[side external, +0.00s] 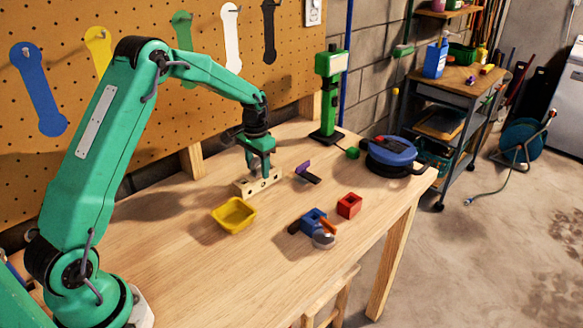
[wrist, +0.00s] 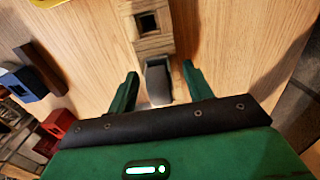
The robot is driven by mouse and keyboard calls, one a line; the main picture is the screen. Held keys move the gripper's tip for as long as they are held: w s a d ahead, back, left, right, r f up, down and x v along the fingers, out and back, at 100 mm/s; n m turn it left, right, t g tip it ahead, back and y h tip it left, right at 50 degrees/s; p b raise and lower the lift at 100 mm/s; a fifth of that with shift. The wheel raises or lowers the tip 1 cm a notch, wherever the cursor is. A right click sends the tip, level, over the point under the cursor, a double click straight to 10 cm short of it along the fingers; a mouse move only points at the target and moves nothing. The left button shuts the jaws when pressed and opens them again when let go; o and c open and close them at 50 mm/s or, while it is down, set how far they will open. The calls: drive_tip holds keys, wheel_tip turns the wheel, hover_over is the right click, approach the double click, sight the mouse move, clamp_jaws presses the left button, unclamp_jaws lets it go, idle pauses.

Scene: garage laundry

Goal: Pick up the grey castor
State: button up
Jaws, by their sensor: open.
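A grey piece (wrist: 158,82), which looks like the grey castor, is between my two fingers in the wrist view, at the near end of a wooden block with square holes (wrist: 152,45). Whether it sits in a hole is hidden. In the side view the wooden block (side external: 243,187) lies on the bench, and the grey piece is not clear there. My gripper (side external: 260,172) points down over the block. In the wrist view my gripper (wrist: 160,80) is open, with a finger on each side of the grey piece and visible gaps.
A yellow tray (side external: 234,228) stands in front of the block. A purple-and-black item (side external: 305,172) lies to its right. A blue block (side external: 312,216), an orange-handled item (side external: 328,227), a round silvery item (side external: 323,240) and a red block (side external: 349,205) are further front-right.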

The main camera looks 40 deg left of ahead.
sight(258, 158)
drive_tip(key=c, duration=1.1)
drive_tip(key=shift+r, duration=0.15)
drive_tip(key=shift+r, duration=0.5)
drive_tip(key=r, duration=0.3)
drive_tip(key=shift+d+r, duration=0.15)
drive_tip(key=shift+d, duration=0.05)
drive_tip(key=s+d+r, duration=0.3)
drive_tip(key=d+r, duration=0.3)
drive_tip(key=d, duration=0.5)
drive_tip(key=shift+r, duration=0.25)
drive_tip(key=w+d+m, duration=0.1)
drive_tip(key=d+m, duration=0.5)
drive_tip(key=d, duration=0.6)
drive_tip(key=shift+w+f, duration=0.25)
